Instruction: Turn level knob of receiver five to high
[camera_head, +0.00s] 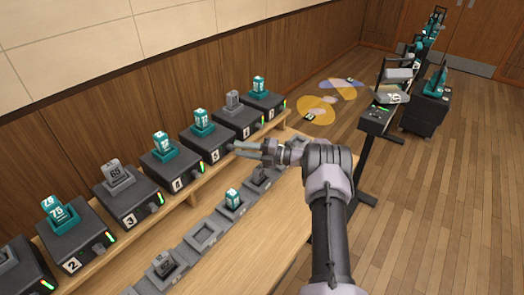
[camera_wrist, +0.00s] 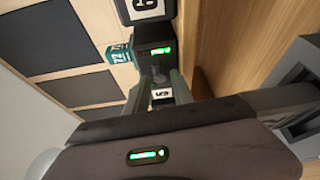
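Receiver five (camera_head: 207,147) is a dark box on the shelf, labelled 5, with a teal pack (camera_head: 203,122) seated on top. In the head view my gripper (camera_head: 240,150) is at the right part of its front face. In the wrist view the two fingers of my gripper (camera_wrist: 161,82) are spread apart, with the white label 5 (camera_wrist: 162,94) visible between them. The small dark level knob (camera_wrist: 159,73) appears between the fingertips; I cannot tell whether they touch it. A lit green bar (camera_wrist: 160,50) shows just beyond the knob.
Receiver six (camera_head: 237,121) stands beside receiver five, with a grey pack on it. Receiver four (camera_head: 170,171) is on the other side. Below the shelf, a row of grey charging cradles (camera_head: 204,237) lies on the table. A dark stand (camera_head: 376,120) is at the right.

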